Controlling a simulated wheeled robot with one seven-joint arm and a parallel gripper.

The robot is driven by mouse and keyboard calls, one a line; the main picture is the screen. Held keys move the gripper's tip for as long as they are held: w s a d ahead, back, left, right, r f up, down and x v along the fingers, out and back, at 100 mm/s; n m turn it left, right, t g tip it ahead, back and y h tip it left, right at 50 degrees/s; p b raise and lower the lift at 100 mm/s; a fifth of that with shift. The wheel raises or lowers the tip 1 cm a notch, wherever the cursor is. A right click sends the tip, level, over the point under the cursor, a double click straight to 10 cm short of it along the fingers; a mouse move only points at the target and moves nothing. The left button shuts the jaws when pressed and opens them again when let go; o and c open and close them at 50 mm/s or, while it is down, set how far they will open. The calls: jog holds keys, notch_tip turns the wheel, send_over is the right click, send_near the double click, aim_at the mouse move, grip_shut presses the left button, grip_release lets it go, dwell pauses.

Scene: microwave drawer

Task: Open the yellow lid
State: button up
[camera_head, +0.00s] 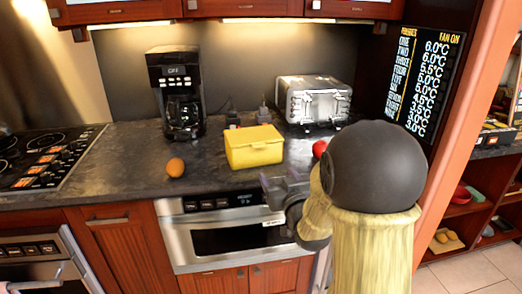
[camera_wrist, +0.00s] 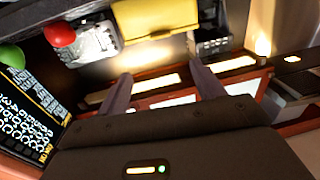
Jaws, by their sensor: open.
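A yellow box with a yellow lid (camera_head: 253,135) stands on the dark counter, left of my arm in the head view. The lid looks shut, lying flat on the box. In the wrist view the yellow box (camera_wrist: 155,18) shows at the top, beyond my fingertips, and is partly cut off by the frame edge. My gripper (camera_wrist: 160,82) is open, with nothing between its two fingers. In the head view my gripper (camera_head: 282,187) is near the counter's front edge, just right of the box and apart from it. My arm partly hides the gripper there.
A coffee maker (camera_head: 176,92) and a toaster (camera_head: 313,100) stand behind the box. An orange fruit (camera_head: 175,167) lies left of it, a red fruit (camera_head: 319,148) right, near my arm. A microwave drawer (camera_head: 225,235) is below the counter. The wrist view also shows a green round thing (camera_wrist: 10,57).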

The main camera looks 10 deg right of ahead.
aim_at(260, 145)
jog(key=w, duration=0.5)
jog(key=w+a+p, duration=0.1)
jog(key=w, duration=0.5)
jog(key=w+p, duration=0.1)
jog(key=w, duration=0.5)
jog(key=shift+a, duration=0.4)
jog(key=c, duration=1.4)
jog(key=shift+d+r, duration=0.1)
jog(key=shift+r, duration=0.05)
